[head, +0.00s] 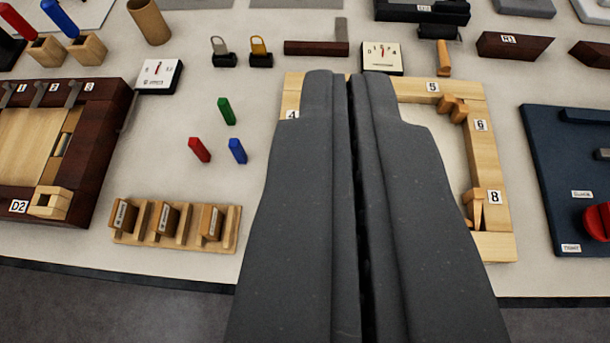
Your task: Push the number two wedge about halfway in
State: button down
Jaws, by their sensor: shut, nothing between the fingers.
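A pale wooden frame (490,160) lies flat on the table, with labels 4, 5, 6 and 8 showing. A wooden wedge (453,108) sits in its upper right inner corner near labels 5 and 6. Another wedge (473,208) shows near label 8. The frame's left side and lower left corner are hidden behind my gripper. I see no wedge marked 2 on this frame; it may be hidden. My gripper (346,76) is shut and empty, its tips reaching over the frame's top bar. I cannot tell whether it touches the frame.
A dark frame (104,130) at left has grey tabs by labels 1, 2 and 3. Red (199,150), green (227,111) and blue (237,151) pegs stand between the frames. A wooden rack (232,228) is at the lower left, a navy board (552,160) at right.

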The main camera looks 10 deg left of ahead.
jog(key=w+a+f+g+p, duration=0.1)
jog(key=w+f+g+p, duration=0.4)
jog(key=w+f+p, duration=0.55)
jog(key=w+f+g+p, duration=0.1)
jog(key=w+f+p, duration=0.1)
jog(key=f+p, duration=0.2)
jog(key=w+a+f+g+p, duration=0.1)
jog(key=f+p, duration=0.3)
jog(key=f, duration=0.5)
jog(key=w+f+g+p, duration=0.2)
jog(key=w+f+p, duration=0.1)
jog(key=f, duration=0.3)
jog(key=shift+a+f+p, duration=0.25)
jog(key=shift+p, duration=0.25)
jog(key=shift+s+r, duration=0.2)
jog(key=shift+s, duration=1.85)
